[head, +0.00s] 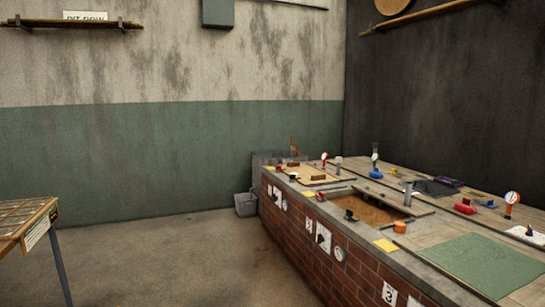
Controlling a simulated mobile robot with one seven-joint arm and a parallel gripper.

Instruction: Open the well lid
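A long brick bench (320,252) with a grey top runs along the right side. Several wells or panels are set into its top. One rectangular well (375,212) near the middle is uncovered and shows brown contents. A flat wooden panel (308,175), which looks like a lid, lies at the far end. Another wooden board (400,199) lies along the back edge of the uncovered well. A green cloth or mat (485,264) covers part of a pale wooden surface at the near end. I cannot tell which lid the task means. My gripper is not in view.
Gauges (511,202), a red object (465,206), an orange cup-like object (400,227) and yellow cards (386,246) sit on the bench. A grey bin (246,204) stands at its far left corner. A slatted table (25,218) is at left. The floor between is clear.

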